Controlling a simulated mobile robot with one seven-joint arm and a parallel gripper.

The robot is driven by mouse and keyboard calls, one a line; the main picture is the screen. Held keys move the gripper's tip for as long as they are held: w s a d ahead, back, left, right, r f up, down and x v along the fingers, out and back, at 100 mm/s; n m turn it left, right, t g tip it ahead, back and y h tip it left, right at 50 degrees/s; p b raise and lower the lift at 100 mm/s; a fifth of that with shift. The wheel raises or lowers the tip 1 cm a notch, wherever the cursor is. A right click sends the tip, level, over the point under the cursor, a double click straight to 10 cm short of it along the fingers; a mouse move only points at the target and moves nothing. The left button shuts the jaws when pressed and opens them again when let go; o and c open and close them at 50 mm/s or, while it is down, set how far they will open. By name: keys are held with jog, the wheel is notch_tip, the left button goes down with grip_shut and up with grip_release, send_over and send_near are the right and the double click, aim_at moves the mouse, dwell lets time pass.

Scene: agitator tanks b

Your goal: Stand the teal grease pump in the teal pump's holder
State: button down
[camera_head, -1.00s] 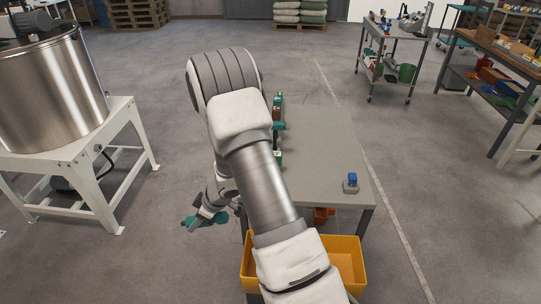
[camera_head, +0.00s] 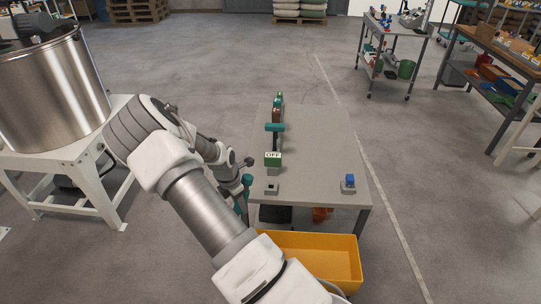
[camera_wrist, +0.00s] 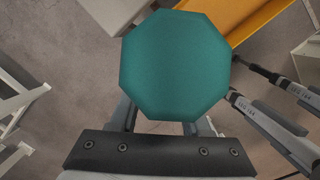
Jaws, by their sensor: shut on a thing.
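The teal grease pump (camera_wrist: 175,65) fills the middle of the wrist view as a flat eight-sided end, between my gripper's fingers. In the head view the pump (camera_head: 246,181) hangs roughly upright at the left edge of the grey table. My gripper (camera_head: 243,168) is shut on it, partly hidden by my arm. A small empty grey holder (camera_head: 271,188) stands at the table's near left corner. Another grey holder (camera_head: 349,187) at the near right corner has a blue thing in it. I cannot tell for sure which holder is the teal pump's.
A green block marked OFF (camera_head: 273,160) and a teal-handled item (camera_head: 275,127) stand along the table's left side. A yellow bin (camera_head: 318,258) is in front. A steel tank (camera_head: 50,85) stands left.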

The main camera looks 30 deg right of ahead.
jog(key=w+d+r+n+t+h+p, duration=0.1)
jog(key=w+d+r+n, duration=0.1)
jog(key=d, duration=0.5)
jog(key=w+d+r+n+t+h+p, duration=0.1)
jog(key=w+d+r+n+t, duration=0.1)
jog(key=d+r+n, duration=0.2)
jog(key=shift+w+d+r+h+p, duration=0.2)
jog(key=shift+d+r+h+p, duration=0.2)
jog(key=shift+d+r, duration=1.25)
jog(key=shift+d+f, duration=0.2)
jog(key=shift+d, duration=0.1)
jog(key=shift+t, duration=0.3)
jog(key=shift+f+b, duration=1.8)
jog(key=shift+f, duration=1.15)
jog(key=shift+f, duration=0.3)
jog(key=shift+f+b, duration=1.1)
jog(key=shift+f, duration=0.55)
jog(key=shift+c, duration=1.4)
grip_release()
jog(key=p+v, duration=0.6)
jog(key=v, duration=1.1)
jog(key=shift+r, duration=0.2)
